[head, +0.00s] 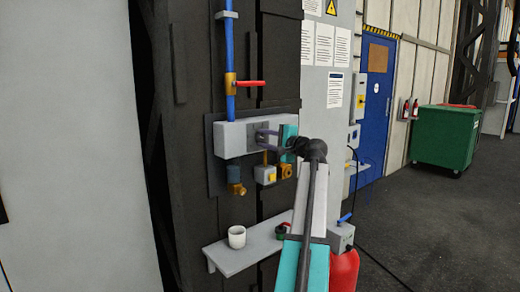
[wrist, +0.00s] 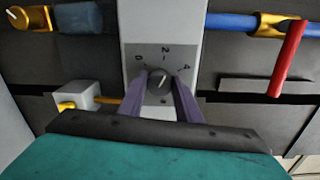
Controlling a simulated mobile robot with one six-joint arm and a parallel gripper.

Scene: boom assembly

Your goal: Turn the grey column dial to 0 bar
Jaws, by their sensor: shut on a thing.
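The grey dial (wrist: 160,86) sits on a dark scale plate (wrist: 160,59) marked 0, 2 and 4 on a light grey box (wrist: 185,20). Its white pointer line leans up and right, seemingly between the 2 and the 4. My gripper (wrist: 161,84) has one purple finger on each side of the dial and is shut on it. In the head view the box (head: 232,141) is on the dark column, and my gripper (head: 266,134) reaches its front from the right. The dial is too small to read there.
A blue pipe with a red-handled valve (head: 250,84) runs above the box. A blue-ended brass fitting (head: 235,180) and a small grey box with a yellow part (head: 265,175) hang below. A shelf (head: 245,250) holds a white cup (head: 237,237).

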